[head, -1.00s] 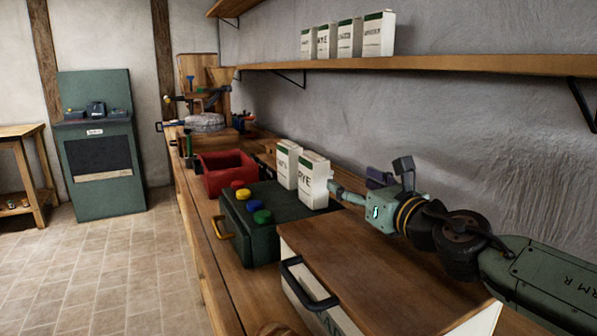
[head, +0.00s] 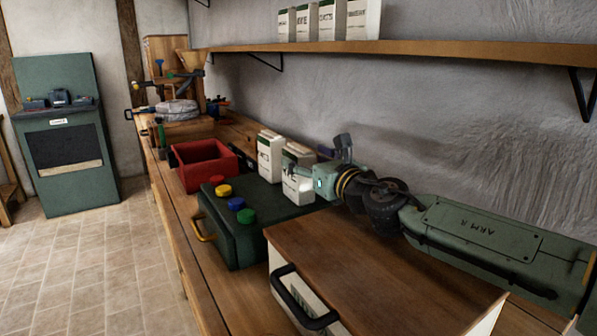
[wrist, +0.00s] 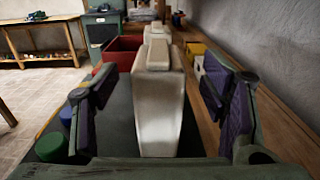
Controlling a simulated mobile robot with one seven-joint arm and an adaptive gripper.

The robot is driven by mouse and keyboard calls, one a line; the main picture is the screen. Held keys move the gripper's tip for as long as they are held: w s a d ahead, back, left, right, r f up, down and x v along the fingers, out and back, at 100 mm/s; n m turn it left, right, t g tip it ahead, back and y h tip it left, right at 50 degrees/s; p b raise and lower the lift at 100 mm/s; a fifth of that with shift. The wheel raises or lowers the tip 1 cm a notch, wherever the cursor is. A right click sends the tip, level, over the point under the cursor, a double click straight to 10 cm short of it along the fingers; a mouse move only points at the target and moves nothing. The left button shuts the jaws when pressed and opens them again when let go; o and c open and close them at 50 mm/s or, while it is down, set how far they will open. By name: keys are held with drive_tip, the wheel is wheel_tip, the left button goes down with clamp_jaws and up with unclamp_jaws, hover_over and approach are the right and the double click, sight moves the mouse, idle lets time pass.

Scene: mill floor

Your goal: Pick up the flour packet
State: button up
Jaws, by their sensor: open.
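The nearer packet (head: 297,188) is partly hidden by my gripper (head: 308,163) in the head view. The other packet (head: 270,157) stands just beyond it. In the wrist view the nearer packet (wrist: 160,108) stands between the two spread fingers of my gripper (wrist: 160,100), with a gap visible on each side. The farther packet shows only its top behind it. My gripper is open and holds nothing.
Coloured knobs (head: 238,204) line the green box's left edge. A red open bin (head: 203,167) stands beyond it. A wooden-topped container (head: 380,262) is in front. A shelf (head: 400,50) with several packets runs along the wall above my arm.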

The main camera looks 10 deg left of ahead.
drive_tip(key=x, duration=0.3)
drive_tip(key=shift+w+a+f+p, duration=0.1)
drive_tip(key=shift+w+a+p, duration=0.2)
drive_tip(key=shift+p, duration=0.1)
drive_tip(key=shift+s, duration=0.1)
drive_tip(key=shift+c, duration=0.6)
clamp_jaws()
